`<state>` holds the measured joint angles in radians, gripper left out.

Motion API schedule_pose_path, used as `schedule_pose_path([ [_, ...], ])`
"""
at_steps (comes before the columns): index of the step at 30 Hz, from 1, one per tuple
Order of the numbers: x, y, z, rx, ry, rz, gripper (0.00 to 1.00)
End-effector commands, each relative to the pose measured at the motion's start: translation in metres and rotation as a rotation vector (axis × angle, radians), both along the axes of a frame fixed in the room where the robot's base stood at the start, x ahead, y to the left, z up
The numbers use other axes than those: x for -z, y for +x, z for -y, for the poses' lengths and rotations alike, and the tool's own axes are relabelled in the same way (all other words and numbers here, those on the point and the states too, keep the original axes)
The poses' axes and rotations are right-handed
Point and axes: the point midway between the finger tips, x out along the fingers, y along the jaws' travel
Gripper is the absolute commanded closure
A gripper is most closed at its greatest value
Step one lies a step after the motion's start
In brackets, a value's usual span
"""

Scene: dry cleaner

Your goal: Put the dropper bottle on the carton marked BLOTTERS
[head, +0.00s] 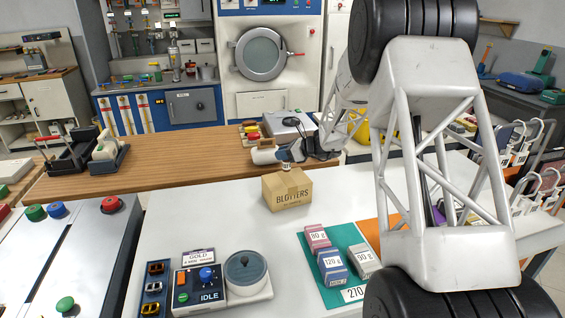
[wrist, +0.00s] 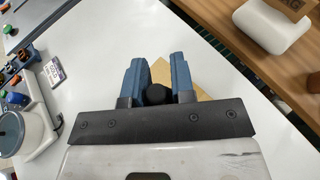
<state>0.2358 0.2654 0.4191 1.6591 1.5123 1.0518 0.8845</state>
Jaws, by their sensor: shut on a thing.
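The carton marked BLOTTERS (head: 287,192) is a brown box standing on the white table. My gripper (head: 288,162) is right above its top, pointing down. In the wrist view, my gripper's blue fingers (wrist: 157,92) are shut on the dropper bottle, whose round black top (wrist: 155,94) shows between them. The rest of the bottle is hidden below its top there and is too small to make out clearly in the head view. Corners of the tan carton (wrist: 160,72) show behind the fingers. I cannot tell whether the bottle touches the carton.
A white rounded object (head: 264,156) lies just left of my gripper, by the wooden counter (head: 180,165). A green mat (head: 312,272) with labelled boxes is in front. A control box marked IDLE (head: 198,290) and a round grey-lidded device (head: 246,272) stand front left. White table between is clear.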

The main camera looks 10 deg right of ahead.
Motion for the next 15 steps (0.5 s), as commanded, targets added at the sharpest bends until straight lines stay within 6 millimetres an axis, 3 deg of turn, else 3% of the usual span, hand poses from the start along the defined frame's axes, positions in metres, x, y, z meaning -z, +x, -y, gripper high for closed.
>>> schedule_pose_path([
  [15, 0.035, 0.0, 0.0, 0.0, 0.0, 0.0, 1.0],
])
